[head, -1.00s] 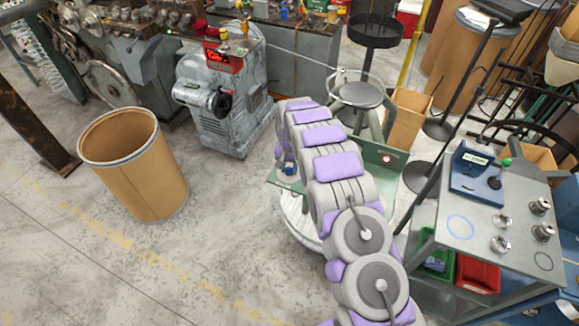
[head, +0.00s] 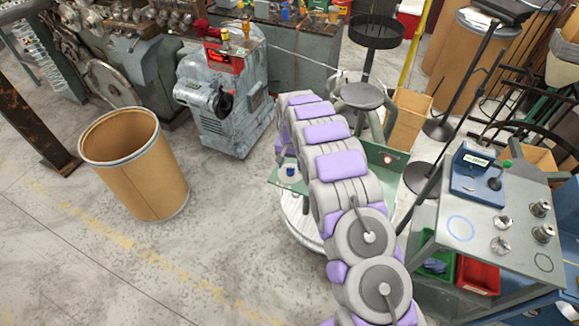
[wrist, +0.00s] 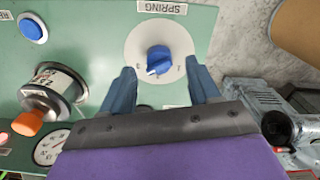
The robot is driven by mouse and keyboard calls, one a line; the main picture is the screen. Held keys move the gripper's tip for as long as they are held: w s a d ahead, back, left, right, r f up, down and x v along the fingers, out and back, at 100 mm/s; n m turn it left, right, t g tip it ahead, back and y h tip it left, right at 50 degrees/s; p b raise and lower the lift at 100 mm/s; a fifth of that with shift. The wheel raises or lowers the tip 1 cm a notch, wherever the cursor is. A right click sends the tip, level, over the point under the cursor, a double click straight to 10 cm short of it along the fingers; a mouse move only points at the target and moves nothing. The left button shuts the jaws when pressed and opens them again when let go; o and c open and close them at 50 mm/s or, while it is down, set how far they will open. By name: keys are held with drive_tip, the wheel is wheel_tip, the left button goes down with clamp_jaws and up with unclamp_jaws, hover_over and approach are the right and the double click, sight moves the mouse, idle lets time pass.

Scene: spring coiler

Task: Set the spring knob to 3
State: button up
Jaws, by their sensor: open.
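The spring knob (wrist: 158,60) is blue and sits on a round white dial (wrist: 138,44) on a green panel (wrist: 90,30) in the wrist view. The SPRING label (wrist: 162,7) reads upside down. Small numbers line the dial's lower part, too small to read surely; the knob's light pointer mark faces down-left. My gripper (wrist: 160,67) is open, with one blue finger on each side of the knob and visible gaps to it. In the head view a blue knob on a pale dial (head: 290,171) shows at the panel's left end; my arm hides most of the panel.
A blue button (wrist: 32,29), an orange-tipped lever (wrist: 28,123) and a gauge (wrist: 50,147) are left of the dial. In the head view, a cardboard drum (head: 135,165) and a grey machine (head: 222,105) stand left, a cart (head: 485,225) right.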

wheel_tip(320, 180, up, 14)
drive_tip(key=p, duration=0.1)
drive_tip(key=shift+a+r, duration=0.15)
drive_tip(key=shift+r, duration=0.1)
idle(0.4)
drive_tip(key=s+d+r+b, duration=0.1)
drive_tip(key=s+d+r, duration=0.6)
drive_tip(key=s, duration=0.3)
drive_tip(key=s+d+r, duration=0.7)
drive_tip(key=s, duration=0.4)
drive_tip(key=s+d+f+g, duration=0.1)
drive_tip(key=s+d, duration=0.1)
drive_tip(key=s, duration=1.2)
drive_tip(key=s+d+f+n+b, duration=0.1)
drive_tip(key=s+d, duration=0.2)
drive_tip(key=s, duration=1.2)
drive_tip(key=shift+d+g, duration=0.25)
drive_tip(key=shift+g, duration=0.15)
